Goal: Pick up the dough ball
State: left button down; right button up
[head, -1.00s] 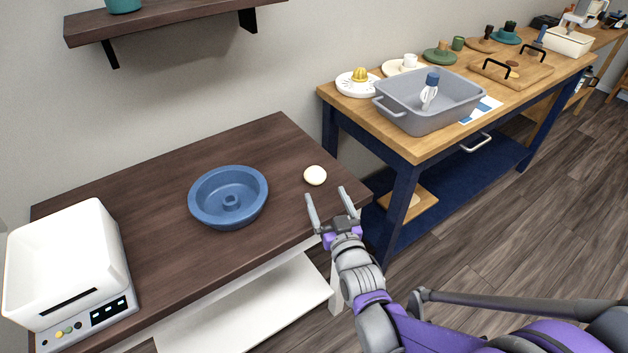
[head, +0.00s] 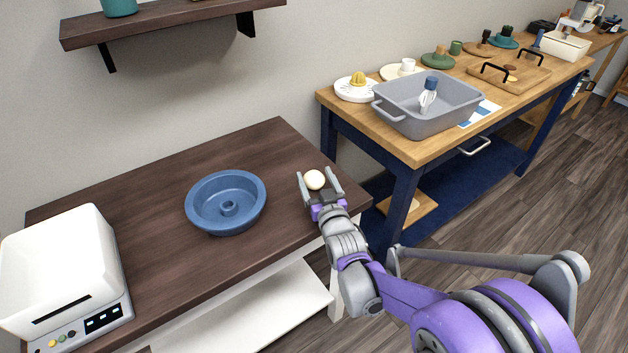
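The dough ball (head: 314,180) is a small cream-coloured ball on the dark wooden table, near its right end. My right gripper (head: 318,177) reaches over the table's front right edge. Its two grey fingers are spread, one on each side of the ball. I cannot tell whether either finger touches it. The ball looks to rest on the table top. My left gripper is not in view.
A blue ring-shaped pan (head: 226,202) stands left of the ball. A white appliance (head: 66,270) is at the table's left end. A workbench (head: 415,150) with a grey basin (head: 428,104) stands to the right. A shelf (head: 170,20) hangs above.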

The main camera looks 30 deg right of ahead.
jog(key=c, duration=1.2)
grip_shut()
jog(key=shift+r, duration=0.15)
